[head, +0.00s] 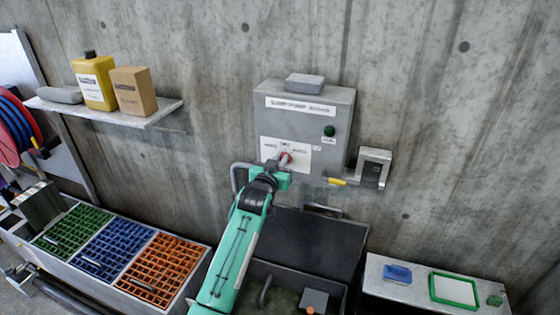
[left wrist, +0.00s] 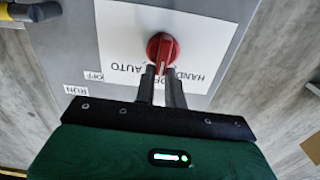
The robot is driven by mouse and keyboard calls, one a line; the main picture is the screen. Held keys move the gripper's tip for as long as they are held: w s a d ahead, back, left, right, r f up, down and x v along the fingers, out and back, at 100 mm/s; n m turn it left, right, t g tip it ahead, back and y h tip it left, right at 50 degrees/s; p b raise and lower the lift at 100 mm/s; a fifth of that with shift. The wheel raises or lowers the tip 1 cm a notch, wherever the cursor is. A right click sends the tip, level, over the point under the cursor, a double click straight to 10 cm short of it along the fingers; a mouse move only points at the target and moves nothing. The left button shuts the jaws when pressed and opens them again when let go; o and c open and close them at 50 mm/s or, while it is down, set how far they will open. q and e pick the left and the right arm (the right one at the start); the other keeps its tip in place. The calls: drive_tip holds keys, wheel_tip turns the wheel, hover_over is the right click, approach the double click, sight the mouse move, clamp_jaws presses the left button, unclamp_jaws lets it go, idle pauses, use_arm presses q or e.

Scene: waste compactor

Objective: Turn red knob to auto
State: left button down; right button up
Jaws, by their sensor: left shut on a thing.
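The red knob (head: 285,156) sits on a white label on the front of the grey control box (head: 333,117). In the left wrist view the red knob (left wrist: 161,45) is round with a raised grip. The knob's light mark points down between AUTO and HAND, roughly toward OFF. My left gripper (left wrist: 162,74) is shut on the knob's grip. In the head view my left gripper (head: 281,164) meets the knob from below. My right gripper is not in view.
A green button (head: 329,131) is on the box's right side, and a grey block (head: 304,84) lies on top. A small grey box with a yellow-ended part (head: 338,182) is at the right. A dark open bin (head: 320,240) stands below. A shelf (head: 150,119) is at the left.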

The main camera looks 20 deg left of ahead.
use_arm(q)
drive_tip(key=shift+d+f+m, duration=0.1)
drive_tip(key=shift+d+m, duration=0.1)
drive_tip(key=shift+m, duration=1.25)
drive_tip(key=shift+d+f+m, duration=0.1)
drive_tip(key=shift+d+m, duration=0.15)
drive_tip(key=shift+m, duration=1.15)
drive_tip(key=shift+d+f+m, duration=0.1)
drive_tip(key=shift+d+m, duration=0.1)
drive_tip(key=shift+m, duration=1.25)
drive_tip(key=c, duration=1.5)
unclamp_jaws()
drive_tip(key=shift+o, duration=0.2)
